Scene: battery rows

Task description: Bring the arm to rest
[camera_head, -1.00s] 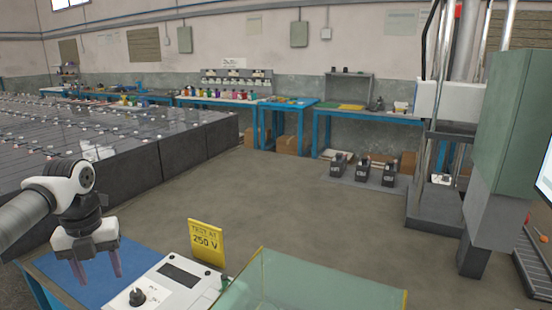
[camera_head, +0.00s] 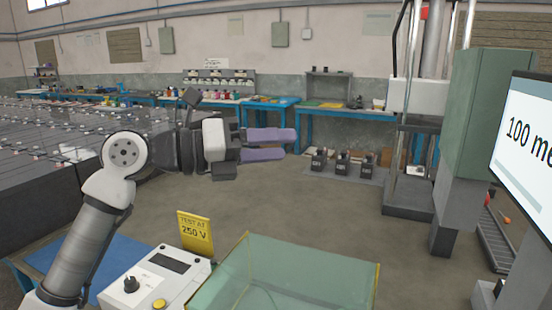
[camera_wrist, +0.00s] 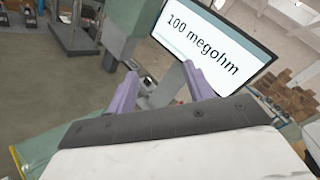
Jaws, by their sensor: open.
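My arm is raised at the left of the head view. My gripper (camera_head: 284,144) points to the right in mid-air, its two purple fingers apart with nothing between them. In the wrist view my gripper (camera_wrist: 160,82) is also open and empty. A monitor (camera_head: 528,150) at the right edge of the head view reads "100 me", cut off there. In the wrist view the monitor (camera_wrist: 210,40) reads "100 megohm" in full.
A white tester box (camera_head: 150,285) with a knob stands on a blue-topped table (camera_head: 85,262). Beside it are a yellow "TEST AT 250 V" sign (camera_head: 195,232) and a clear green-tinted enclosure (camera_head: 290,270). Battery rows (camera_head: 50,185) lie left; open floor (camera_head: 310,210) is beyond.

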